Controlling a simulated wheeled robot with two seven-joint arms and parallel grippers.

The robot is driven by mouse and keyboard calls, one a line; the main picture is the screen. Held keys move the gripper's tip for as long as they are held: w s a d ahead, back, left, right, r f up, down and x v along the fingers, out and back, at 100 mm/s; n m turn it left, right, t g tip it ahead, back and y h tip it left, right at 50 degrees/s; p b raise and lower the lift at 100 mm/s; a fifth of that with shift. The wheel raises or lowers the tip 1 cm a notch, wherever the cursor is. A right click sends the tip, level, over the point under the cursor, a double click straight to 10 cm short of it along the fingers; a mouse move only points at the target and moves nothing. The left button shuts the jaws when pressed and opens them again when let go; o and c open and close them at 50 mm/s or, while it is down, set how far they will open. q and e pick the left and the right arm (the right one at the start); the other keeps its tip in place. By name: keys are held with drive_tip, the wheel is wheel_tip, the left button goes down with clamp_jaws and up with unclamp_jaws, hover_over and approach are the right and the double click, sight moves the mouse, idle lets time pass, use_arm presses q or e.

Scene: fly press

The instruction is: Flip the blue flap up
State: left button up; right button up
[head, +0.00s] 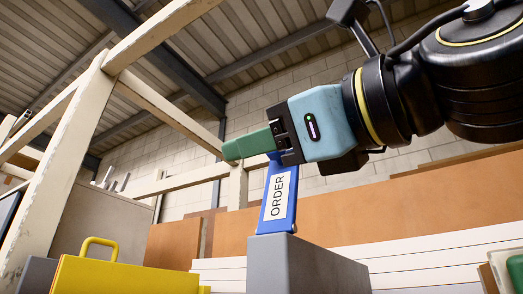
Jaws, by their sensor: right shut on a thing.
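The blue flap (265,225) carries a white label reading ORDER and stands up, leaning slightly, on top of a grey box (300,265). My right gripper (240,147) comes in from the upper right, with a pale blue body and green fingers pointing left. It is shut on the upper part of the blue flap, close to the base of the fingers. The fingers hide the flap's top edge in part. My left gripper is not in view.
A yellow box with a handle (98,272) stands at the lower left. A worn cream-painted frame (68,160) rises at the left. Brown boards (400,215) and white slats stand behind the grey box. A partly cut-off object is at the lower right edge.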

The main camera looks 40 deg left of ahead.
drive_tip(key=d+f+b, duration=0.2)
drive_tip(key=d+b, duration=0.2)
drive_tip(key=d, duration=0.9)
drive_tip(key=shift+w+d+f, duration=0.15)
drive_tip(key=shift+w+d, duration=0.05)
drive_tip(key=shift+w, duration=0.1)
drive_tip(key=shift+s+a, duration=0.1)
